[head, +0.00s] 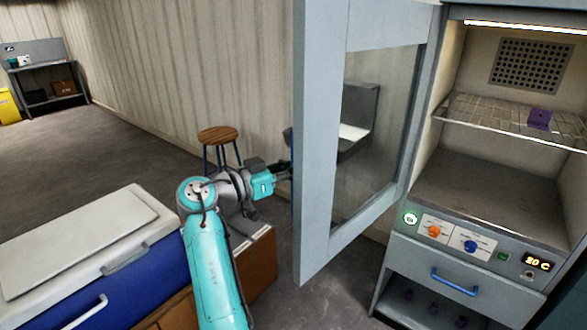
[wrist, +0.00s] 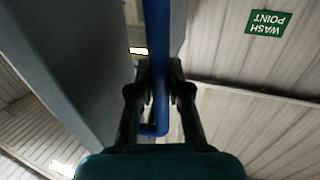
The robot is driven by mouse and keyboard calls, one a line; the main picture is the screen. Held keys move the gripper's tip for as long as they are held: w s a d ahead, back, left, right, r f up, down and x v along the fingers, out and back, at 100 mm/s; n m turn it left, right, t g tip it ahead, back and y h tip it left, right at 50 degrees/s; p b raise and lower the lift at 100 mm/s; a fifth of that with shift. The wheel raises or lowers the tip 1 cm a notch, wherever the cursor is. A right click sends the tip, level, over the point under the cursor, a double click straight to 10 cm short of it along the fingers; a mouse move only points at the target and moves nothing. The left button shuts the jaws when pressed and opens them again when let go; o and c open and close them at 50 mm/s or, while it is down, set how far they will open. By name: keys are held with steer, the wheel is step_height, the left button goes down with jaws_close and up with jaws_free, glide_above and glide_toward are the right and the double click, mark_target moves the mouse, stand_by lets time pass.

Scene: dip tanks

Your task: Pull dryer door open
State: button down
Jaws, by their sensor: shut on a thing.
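The dryer door (head: 318,150) is a grey frame with a glass pane, and it stands swung wide open to the left of the dryer (head: 430,212). My gripper (head: 285,171) is at the door's outer left side, and its fingertips are partly hidden there in the head view. In the wrist view my gripper (wrist: 160,88) is shut on the blue door handle (wrist: 161,40), with a finger on each side of the bar. The door's grey face (wrist: 75,60) fills the left of that view.
A purple block (head: 539,119) sits on the wire rack (head: 480,112) inside the dryer. A cool box (head: 90,245) and a wooden cabinet (head: 253,262) stand near my arm at the left. A stool (head: 217,135) stands behind. The floor (head: 130,135) at the back left is clear.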

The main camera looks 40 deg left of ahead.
steer(key=shift+w+a, duration=0.2)
steer(key=shift+a, duration=0.2)
steer(key=c, duration=1.1)
jaws_free()
